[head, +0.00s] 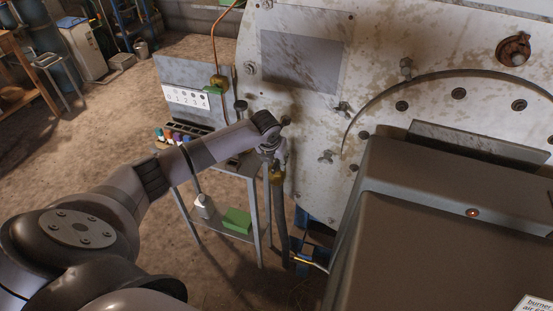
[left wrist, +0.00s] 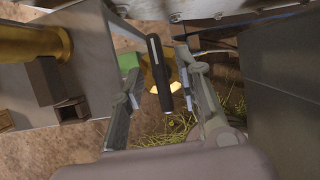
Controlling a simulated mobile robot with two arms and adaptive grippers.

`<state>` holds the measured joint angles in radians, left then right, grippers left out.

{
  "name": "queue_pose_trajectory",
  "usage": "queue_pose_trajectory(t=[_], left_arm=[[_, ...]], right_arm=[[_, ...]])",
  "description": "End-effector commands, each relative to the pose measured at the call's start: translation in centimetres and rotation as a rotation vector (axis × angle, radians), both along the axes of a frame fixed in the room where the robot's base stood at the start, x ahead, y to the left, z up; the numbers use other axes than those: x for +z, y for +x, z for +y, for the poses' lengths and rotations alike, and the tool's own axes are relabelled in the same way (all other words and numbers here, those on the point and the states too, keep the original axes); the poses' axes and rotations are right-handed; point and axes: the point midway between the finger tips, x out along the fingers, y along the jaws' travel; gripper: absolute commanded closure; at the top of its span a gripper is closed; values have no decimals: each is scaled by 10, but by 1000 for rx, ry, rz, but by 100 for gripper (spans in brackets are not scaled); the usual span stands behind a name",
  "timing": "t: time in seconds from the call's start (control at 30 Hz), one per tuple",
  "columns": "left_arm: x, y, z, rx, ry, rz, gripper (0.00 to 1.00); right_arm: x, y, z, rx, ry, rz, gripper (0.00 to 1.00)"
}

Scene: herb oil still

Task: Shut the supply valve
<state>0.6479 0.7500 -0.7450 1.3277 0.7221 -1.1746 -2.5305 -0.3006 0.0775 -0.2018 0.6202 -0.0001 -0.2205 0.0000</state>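A brass valve (head: 277,177) sits on a dark upright pipe beside the big still, just below my left gripper (head: 273,152) in the head view. In the left wrist view, my left gripper (left wrist: 161,92) has its two fingers apart. A dark bar-shaped handle (left wrist: 158,75) stands between the fingers, with visible gaps on both sides. The brass valve body (left wrist: 166,72) shows behind the handle, partly hidden by it and a finger. My right gripper is in neither view.
The stained still wall (head: 310,110) rises behind the gripper. A large grey burner box (head: 430,215) fills the right. A metal cart (head: 220,212) with a white bottle (head: 204,205) and a green box (head: 237,220) stands left of the pipe.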

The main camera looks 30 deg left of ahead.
Motion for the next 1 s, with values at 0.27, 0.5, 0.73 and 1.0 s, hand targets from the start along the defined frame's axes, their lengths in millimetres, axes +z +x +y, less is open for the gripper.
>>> queue_pose_trajectory(t=[0.27, 0.5, 0.73, 1.0], left_arm=[[-1, 0, 0, 0, 0, 0, 71], [0, 0, 0, 0, 0, 0, 87], [0, 0, 0, 0, 0, 0, 100], [0, 0, 0, 0, 0, 0, 100]], right_arm=[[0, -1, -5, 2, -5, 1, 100], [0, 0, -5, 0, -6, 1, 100], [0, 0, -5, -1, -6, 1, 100], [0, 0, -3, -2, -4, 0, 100]])
